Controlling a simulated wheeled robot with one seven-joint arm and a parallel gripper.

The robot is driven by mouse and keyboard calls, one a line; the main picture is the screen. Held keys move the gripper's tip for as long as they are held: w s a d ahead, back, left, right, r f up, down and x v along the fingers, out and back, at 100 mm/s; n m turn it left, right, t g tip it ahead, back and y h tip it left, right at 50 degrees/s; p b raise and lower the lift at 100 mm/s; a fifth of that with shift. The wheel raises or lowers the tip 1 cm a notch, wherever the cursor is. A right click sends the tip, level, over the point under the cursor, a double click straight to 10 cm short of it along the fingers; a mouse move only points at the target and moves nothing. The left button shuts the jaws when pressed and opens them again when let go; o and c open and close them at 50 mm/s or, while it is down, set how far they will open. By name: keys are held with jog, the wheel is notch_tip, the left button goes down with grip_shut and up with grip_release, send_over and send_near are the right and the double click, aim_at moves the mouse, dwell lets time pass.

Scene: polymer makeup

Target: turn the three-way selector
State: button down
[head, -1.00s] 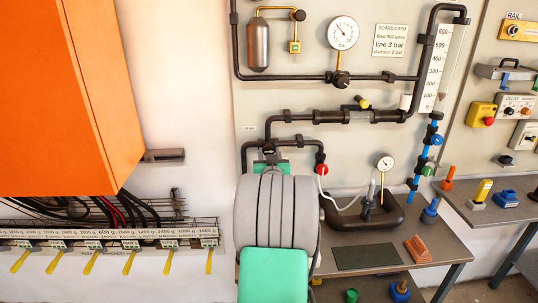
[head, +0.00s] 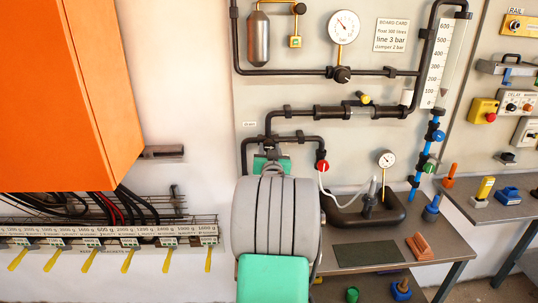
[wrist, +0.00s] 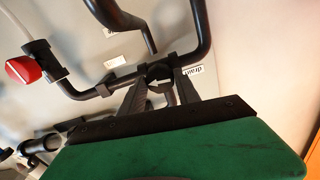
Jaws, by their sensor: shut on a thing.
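The three-way selector (wrist: 158,72) is a dark round knob with a white mark, on the black pipe run in the wrist view. My gripper (wrist: 162,84) has one dark finger on each side of it and is shut on it. In the head view my gripper (head: 270,157) is at the pipe junction below the long pipe. My grey and green arm hides the area below it, and the selector's setting cannot be read there.
A red valve knob (head: 322,166) sits right of my gripper on the same pipework. A gauge (head: 386,160) stands on a dark base further right. An orange cabinet (head: 60,90) hangs at the left. A bench (head: 370,255) lies below right.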

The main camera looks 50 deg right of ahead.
jog(key=m+b, duration=0.2)
jog(key=b, duration=0.1)
jog(key=m+b, duration=0.2)
jog(key=b, duration=0.1)
jog(key=shift+f, duration=0.4)
jog(key=m+b, duration=0.3)
jog(key=b, duration=0.1)
jog(key=shift+m+b, duration=0.35)
jog(key=shift+m, duration=0.05)
jog(key=m+b, duration=0.5)
jog(key=shift+r, duration=0.15)
jog(key=shift+r+m+b, duration=0.2)
jog(key=shift+m+b, duration=0.75)
jog(key=shift+m, duration=0.75)
jog(key=c, duration=0.9)
grip_release()
jog(key=b+v, duration=0.1)
jog(key=v, duration=0.7)
